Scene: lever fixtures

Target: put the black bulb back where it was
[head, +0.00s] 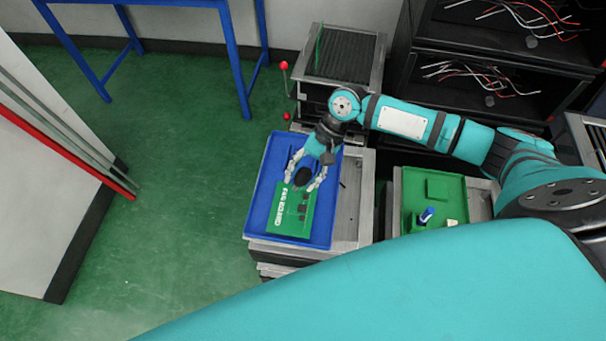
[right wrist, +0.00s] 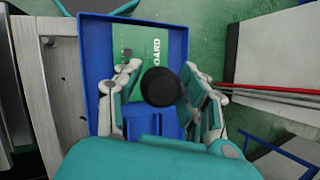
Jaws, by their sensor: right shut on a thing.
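The black bulb (head: 302,176) is between the fingers of my right gripper (head: 306,178), over the blue tray (head: 256,212). In the right wrist view the bulb (right wrist: 160,87) shows as a dark round shape between the two fingers of the right gripper (right wrist: 163,84), which is shut on it. A green board (head: 282,218) with white lettering and a few small dark parts lies in the tray, beneath and in front of the bulb. I cannot tell the bulb's height above the board. My left gripper is in neither view.
A second green tray (head: 437,187) with a blue-and-white item (head: 427,214) stands to the right. A machine with red lever knobs (head: 284,66) is behind the blue tray. Dark shelves with wires (head: 480,80) stand at the back right. Green floor is free at left.

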